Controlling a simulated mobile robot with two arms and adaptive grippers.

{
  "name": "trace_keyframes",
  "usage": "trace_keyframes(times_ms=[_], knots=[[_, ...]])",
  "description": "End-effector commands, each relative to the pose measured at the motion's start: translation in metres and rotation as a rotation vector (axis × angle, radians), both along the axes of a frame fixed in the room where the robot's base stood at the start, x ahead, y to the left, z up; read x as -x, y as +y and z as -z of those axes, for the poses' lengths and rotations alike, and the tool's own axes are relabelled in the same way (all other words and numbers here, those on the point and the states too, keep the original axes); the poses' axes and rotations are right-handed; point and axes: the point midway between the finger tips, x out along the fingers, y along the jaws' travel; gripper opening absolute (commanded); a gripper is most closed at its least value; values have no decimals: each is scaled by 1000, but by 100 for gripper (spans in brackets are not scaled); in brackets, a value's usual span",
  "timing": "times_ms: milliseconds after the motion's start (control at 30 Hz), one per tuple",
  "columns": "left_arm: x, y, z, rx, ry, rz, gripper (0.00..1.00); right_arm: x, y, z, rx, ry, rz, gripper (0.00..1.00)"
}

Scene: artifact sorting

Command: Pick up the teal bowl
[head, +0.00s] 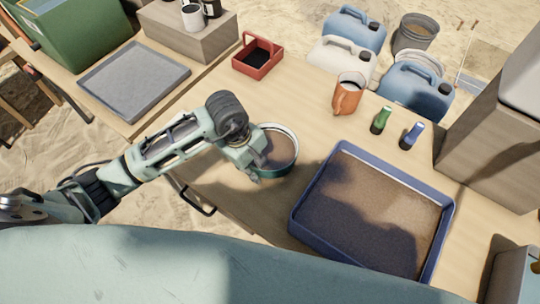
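The teal bowl (281,171) stands upright on the wooden table, left of the blue tray, with a pale rim and a brown inside. My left arm reaches in from the left, and its gripper (256,172) is at the bowl's left edge, pointing down and overlapping that side of the bowl. The gripper and wrist hide the bowl's left rim. I cannot tell whether the fingers are around the rim or only beside it. My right gripper is not in view.
A blue tray (297,223) of brown soil lies close to the bowl's right. An orange mug (346,98), green (383,117) and blue (413,134) handled tools, and a red caddy (246,64) stand behind. A grey tray (120,85) lies at upper left. Table between caddy and bowl is clear.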

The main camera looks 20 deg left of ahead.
Motion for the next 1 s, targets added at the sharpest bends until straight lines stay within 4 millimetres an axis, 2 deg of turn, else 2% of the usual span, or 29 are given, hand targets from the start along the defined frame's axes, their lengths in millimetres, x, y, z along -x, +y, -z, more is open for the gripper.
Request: trace_keyframes(times_ms=[100, 200, 467, 633, 1000], knots=[[-1, 0, 1, 0, -2, -1, 22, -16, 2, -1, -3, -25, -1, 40], [-1, 0, 0, 0, -1, 0, 22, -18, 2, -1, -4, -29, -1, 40], [-1, 0, 0, 0, -2, 0, 0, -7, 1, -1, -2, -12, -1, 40], [-1, 0, 0, 0, -2, 0, 0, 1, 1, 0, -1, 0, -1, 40], [-2, 0, -1, 1, -5, -1, 0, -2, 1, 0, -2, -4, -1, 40]])
